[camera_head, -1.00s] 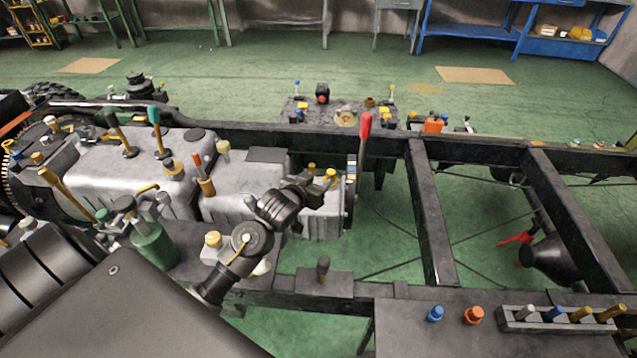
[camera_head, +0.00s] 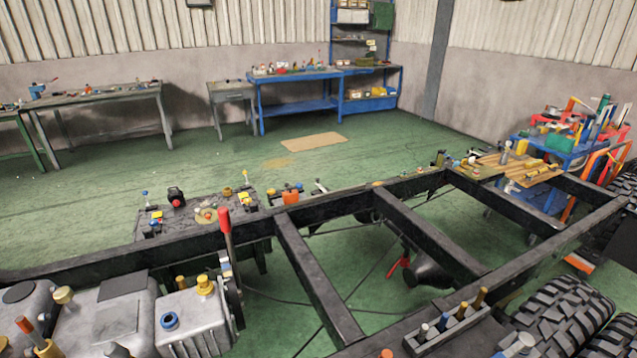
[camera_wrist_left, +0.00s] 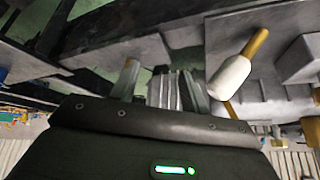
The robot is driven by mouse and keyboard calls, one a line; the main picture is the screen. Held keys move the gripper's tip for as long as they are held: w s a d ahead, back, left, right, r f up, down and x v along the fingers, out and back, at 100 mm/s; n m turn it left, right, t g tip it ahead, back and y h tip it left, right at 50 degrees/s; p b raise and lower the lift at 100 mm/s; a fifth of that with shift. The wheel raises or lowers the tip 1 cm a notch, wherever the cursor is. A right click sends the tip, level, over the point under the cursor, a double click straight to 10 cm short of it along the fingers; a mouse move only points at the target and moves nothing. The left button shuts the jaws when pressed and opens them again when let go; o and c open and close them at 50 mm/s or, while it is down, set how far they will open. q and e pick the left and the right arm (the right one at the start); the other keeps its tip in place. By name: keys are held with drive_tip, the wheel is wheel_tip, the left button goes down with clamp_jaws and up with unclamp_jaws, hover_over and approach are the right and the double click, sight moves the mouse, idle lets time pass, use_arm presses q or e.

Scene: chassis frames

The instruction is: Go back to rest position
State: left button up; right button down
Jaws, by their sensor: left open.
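My left gripper (camera_wrist_left: 160,85) shows only in the left wrist view, with its two fingers apart. A ribbed grey metal part shows between the fingers; I cannot tell whether it belongs to the gripper. A white cylinder with a yellow shaft (camera_wrist_left: 232,76) is just to the right of the fingers, apart from them in the picture. In the head view neither gripper shows. The grey gearbox housing (camera_head: 190,338) at the lower left carries a blue cap (camera_head: 170,321) and yellow knobs (camera_head: 205,285). A red-handled lever (camera_head: 225,222) stands upright beside it.
The black chassis frame (camera_head: 318,282) crosses the foreground. A holder with several pegs (camera_head: 447,328) sits on its near rail. A blue workbench (camera_head: 297,76) stands at the back and a loaded blue cart (camera_head: 560,150) at the right. Green floor (camera_head: 370,165) lies open beyond the frame.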

use_arm(q)
drive_tip(key=s+d+f+g, duration=0.1)
drive_tip(key=s+d+g, duration=0.15)
drive_tip(key=s, duration=0.65)
wheel_tip(320, 180, down, 24)
drive_tip(key=m+g, duration=0.1)
drive_tip(key=s+a+f+g, duration=0.1)
drive_tip(key=s+a+f, duration=0.1)
drive_tip(key=s+f, duration=0.6)
drive_tip(key=s+a+f, duration=0.1)
drive_tip(key=s+f, duration=0.8)
drive_tip(key=shift+s+a+f+g, duration=0.2)
drive_tip(key=shift+s+a+g, duration=0.15)
drive_tip(key=shift+s, duration=0.05)
